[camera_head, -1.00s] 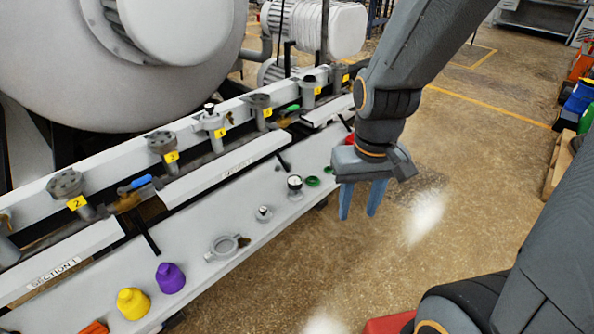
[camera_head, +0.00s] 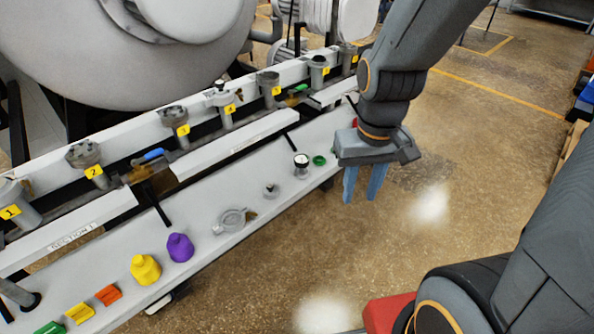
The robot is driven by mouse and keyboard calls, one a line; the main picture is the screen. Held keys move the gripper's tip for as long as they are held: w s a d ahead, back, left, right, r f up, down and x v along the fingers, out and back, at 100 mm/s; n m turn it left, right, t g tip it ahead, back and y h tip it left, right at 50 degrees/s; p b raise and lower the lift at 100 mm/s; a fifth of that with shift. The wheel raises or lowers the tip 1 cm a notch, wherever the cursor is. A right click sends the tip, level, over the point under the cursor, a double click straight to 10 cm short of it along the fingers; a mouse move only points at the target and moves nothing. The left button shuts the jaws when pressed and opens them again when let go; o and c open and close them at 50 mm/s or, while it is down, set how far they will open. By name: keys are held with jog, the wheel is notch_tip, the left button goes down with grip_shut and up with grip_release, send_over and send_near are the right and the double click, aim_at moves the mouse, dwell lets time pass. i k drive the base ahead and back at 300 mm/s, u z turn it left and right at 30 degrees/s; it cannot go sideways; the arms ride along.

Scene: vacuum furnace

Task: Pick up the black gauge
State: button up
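The black gauge (camera_head: 301,160) stands on the white shelf (camera_head: 215,207) near its far right end. It has a pale round face with a dark rim and a light grey base. My gripper (camera_head: 361,186) is to the right of the gauge, past the shelf's edge, and appears over the floor. Its two blue fingers point down and are apart, with nothing between them. It does not touch the gauge. A smaller grey gauge (camera_head: 270,190) stands nearer on the same shelf.
A clamp ring (camera_head: 231,221), purple cap (camera_head: 180,247), yellow cap (camera_head: 145,269) and orange block (camera_head: 108,294) line the shelf. A green ring (camera_head: 319,160) lies beside the black gauge. Numbered pipe ports stand behind on a rail.

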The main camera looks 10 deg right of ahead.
aim_at(302, 161)
jog(key=u, duration=0.1)
jog(key=k, duration=0.4)
jog(key=z, duration=0.6)
jog(key=i, duration=1.05)
jog(key=u, duration=0.55)
